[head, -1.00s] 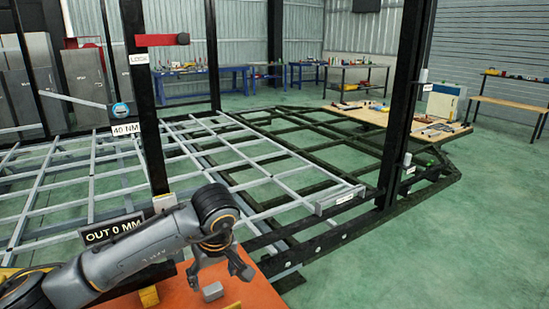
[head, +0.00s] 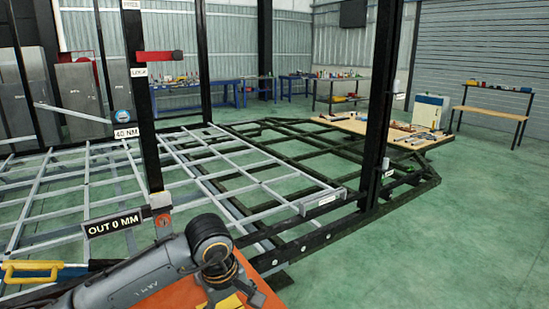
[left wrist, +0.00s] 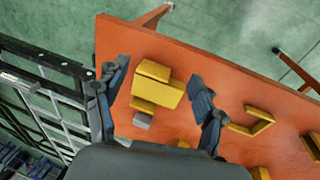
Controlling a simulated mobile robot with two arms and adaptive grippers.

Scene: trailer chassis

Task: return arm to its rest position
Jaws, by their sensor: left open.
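My left arm comes in at the bottom of the head view. Its left gripper (head: 238,292) is low over the orange table (head: 265,262), partly hidden behind its own wrist. In the left wrist view the left gripper (left wrist: 160,75) has its two dark fingers spread wide, with nothing between them. Below the fingers, apart from them, yellow blocks (left wrist: 158,85) and a small grey block (left wrist: 142,121) rest on the orange tabletop (left wrist: 225,85). My right gripper is in neither view.
The trailer chassis frame (head: 325,198) fills the middle, with a black post (head: 150,130) and a sign (head: 112,223) close to my arm. A yellow handle (head: 30,265) is at lower left. Green floor at right is clear.

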